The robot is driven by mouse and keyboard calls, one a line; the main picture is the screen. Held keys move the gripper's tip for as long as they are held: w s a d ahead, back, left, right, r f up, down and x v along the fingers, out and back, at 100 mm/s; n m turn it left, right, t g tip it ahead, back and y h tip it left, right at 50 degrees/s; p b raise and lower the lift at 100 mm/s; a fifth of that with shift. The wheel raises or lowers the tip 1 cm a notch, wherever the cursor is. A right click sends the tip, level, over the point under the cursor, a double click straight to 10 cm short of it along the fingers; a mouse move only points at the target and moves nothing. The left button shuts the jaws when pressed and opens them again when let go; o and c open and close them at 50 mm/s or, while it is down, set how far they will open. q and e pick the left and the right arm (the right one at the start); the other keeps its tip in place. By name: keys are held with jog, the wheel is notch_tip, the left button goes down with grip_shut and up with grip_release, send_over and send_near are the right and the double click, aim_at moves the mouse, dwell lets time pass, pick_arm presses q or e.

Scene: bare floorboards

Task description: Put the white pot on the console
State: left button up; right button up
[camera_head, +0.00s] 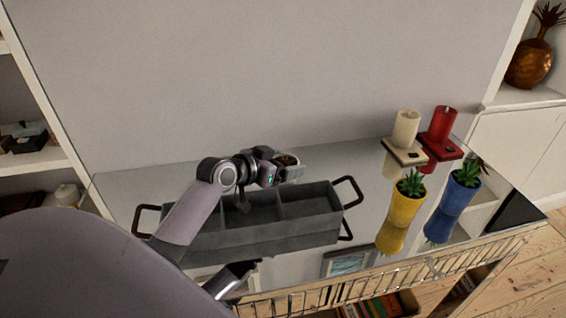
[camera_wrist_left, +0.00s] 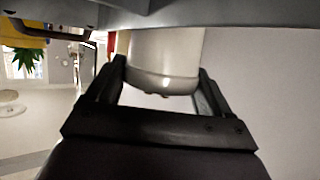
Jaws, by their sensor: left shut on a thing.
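The white pot (camera_wrist_left: 165,55) is a smooth pale cylinder between the two dark fingers of my left gripper (camera_wrist_left: 163,76) in the left wrist view. The fingers are shut on its sides. In the head view my left gripper (camera_head: 280,170) is over the back of the console, just behind the grey tray. The pot (camera_head: 294,173) shows there only in part, with a brown top. The console (camera_head: 320,160) has a shiny, mirror-like top. I cannot tell whether the pot's base touches it. My right gripper is not in view.
The grey divided tray (camera_head: 310,225) with dark handles fills the console's front middle. To the right stand a yellow potted plant (camera_head: 405,205), a blue one (camera_head: 460,193), a cream candle (camera_head: 405,128) and a red candle (camera_head: 441,124). A wall rises behind. Clear top lies between tray and plants.

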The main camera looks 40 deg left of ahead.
pick_arm(q)
jog(key=o, duration=1.2)
jog(key=shift+f, duration=0.1)
jog(key=shift+c, duration=0.2)
jog(key=v, duration=1.2)
jog(key=shift+r, duration=0.2)
jog(key=shift+d, duration=0.1)
